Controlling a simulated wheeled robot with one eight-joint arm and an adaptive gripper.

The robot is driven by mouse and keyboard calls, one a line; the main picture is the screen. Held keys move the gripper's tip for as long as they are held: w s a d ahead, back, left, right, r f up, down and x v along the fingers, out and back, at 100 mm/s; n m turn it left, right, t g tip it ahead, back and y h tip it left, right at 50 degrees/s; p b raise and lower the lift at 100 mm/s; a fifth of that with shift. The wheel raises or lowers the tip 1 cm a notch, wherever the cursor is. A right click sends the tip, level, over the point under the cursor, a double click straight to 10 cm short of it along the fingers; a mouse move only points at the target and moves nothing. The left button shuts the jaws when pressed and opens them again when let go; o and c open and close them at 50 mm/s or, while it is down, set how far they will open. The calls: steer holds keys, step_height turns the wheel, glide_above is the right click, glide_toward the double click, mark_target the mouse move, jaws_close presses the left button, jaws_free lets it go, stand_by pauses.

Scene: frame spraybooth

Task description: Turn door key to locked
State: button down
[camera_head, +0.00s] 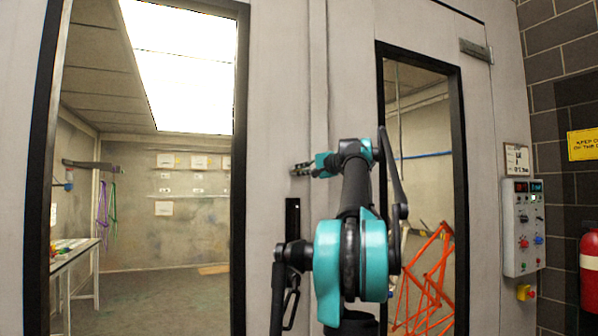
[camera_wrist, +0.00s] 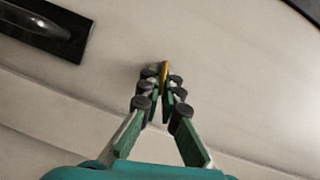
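A small yellow, brass-coloured key (camera_wrist: 164,72) stands out from the pale door panel in the wrist view. My gripper (camera_wrist: 162,82) reaches the panel with its green-padded fingers close in on both sides of the key. The fingers look shut on it, though the contact is partly hidden by the dark finger joints. In the head view my gripper (camera_head: 298,170) is at the pale door panel (camera_head: 278,120), above the dark handle plate (camera_head: 292,218). The key cannot be made out there. The plate also shows at upper left in the wrist view (camera_wrist: 72,46).
A window (camera_head: 180,70) at left shows the booth inside, with a table (camera_head: 75,252). A second window at right shows an orange frame (camera_head: 425,285). A control box (camera_head: 523,228) and a red extinguisher (camera_head: 590,270) are at far right.

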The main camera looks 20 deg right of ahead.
steer(key=shift+f+m+t, duration=0.1)
steer(key=shift+m+t, duration=0.3)
steer(key=shift+m, duration=0.6)
steer(key=c, duration=2.2)
jaws_free()
steer(key=o, duration=0.5)
steer(key=shift+c, duration=0.2)
steer(key=shift+s+d, duration=0.1)
steer(key=v, duration=1.1)
steer(key=shift+s+d, duration=0.25)
steer(key=shift+s, duration=0.1)
steer(key=shift+f, duration=0.15)
